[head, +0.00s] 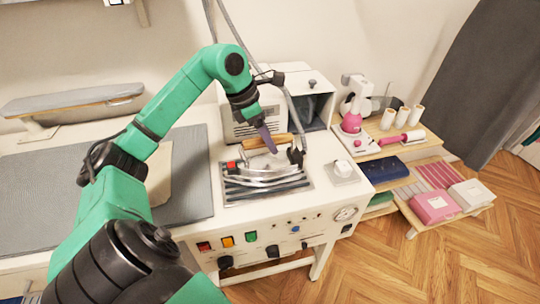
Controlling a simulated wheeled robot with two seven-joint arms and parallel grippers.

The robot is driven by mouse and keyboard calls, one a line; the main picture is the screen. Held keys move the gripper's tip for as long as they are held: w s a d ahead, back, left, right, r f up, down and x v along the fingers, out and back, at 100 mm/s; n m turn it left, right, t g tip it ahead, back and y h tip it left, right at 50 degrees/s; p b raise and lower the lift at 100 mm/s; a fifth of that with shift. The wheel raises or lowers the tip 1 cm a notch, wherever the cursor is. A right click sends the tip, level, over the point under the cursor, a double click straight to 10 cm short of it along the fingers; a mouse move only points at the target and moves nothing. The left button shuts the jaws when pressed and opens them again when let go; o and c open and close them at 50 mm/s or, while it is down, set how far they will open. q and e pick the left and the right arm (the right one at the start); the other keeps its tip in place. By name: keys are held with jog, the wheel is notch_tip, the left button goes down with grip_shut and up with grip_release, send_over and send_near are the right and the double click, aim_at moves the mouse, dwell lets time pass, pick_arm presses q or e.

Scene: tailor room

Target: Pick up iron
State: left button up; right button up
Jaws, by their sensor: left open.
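The iron (262,163) is silver with a wooden handle (268,141). It rests on a dark ribbed plate (240,191) on the white ironing station. My left gripper (270,146) is at the handle, pointing down from above. It is open; a purple-grey finger shows in front of the handle, and the other finger is hard to make out. I cannot tell whether it touches the iron. My right gripper is not in view.
A grey boiler box (245,121) stands behind the iron, with hoses rising above it. A grey ironing pad (190,190) lies to the left. A shelf (425,148) with a pink sewing machine (352,122) and spools stands to the right. Knobs and switches line the station's front.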

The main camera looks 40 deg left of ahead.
aim_at(274, 159)
pick_arm(q)
jog(key=p+x, duration=0.1)
jog(key=x, duration=0.3)
jog(key=shift+d+f, duration=0.15)
jog(key=shift+f, duration=0.15)
grip_shut()
jog(key=shift+r, duration=0.1)
dwell(0.8)
jog(key=shift+w+r, duration=0.15)
jog(key=shift+r, duration=0.05)
jog(key=shift+f, duration=0.15)
